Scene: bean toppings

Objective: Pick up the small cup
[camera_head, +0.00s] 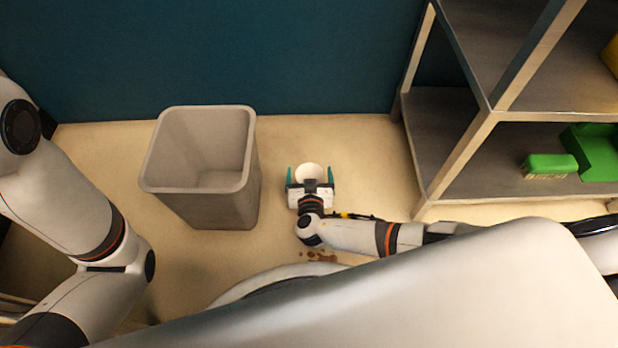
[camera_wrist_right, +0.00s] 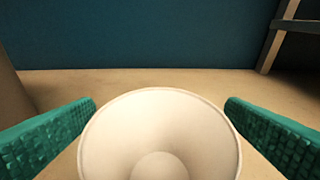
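The small white cup (camera_head: 309,171) is on the floor, to the right of the grey bin in the head view. In the right wrist view the cup (camera_wrist_right: 160,128) is large, with its wide round rim facing the camera and its inside looking empty. My right gripper (camera_head: 310,172) is open, with one green finger on each side of the cup. In the right wrist view a gap shows between the cup and the fingertips of the right gripper (camera_wrist_right: 160,105). My left arm comes in from the left, but its gripper is out of view.
A grey open bin (camera_head: 165,180) stands left of the cup. A metal shelf (camera_head: 455,170) at the right holds a green brush (camera_head: 549,164) and a green dustpan (camera_head: 596,150). Brown bits (camera_head: 318,256) lie on the floor near my base. A blue wall (camera_head: 280,60) is behind.

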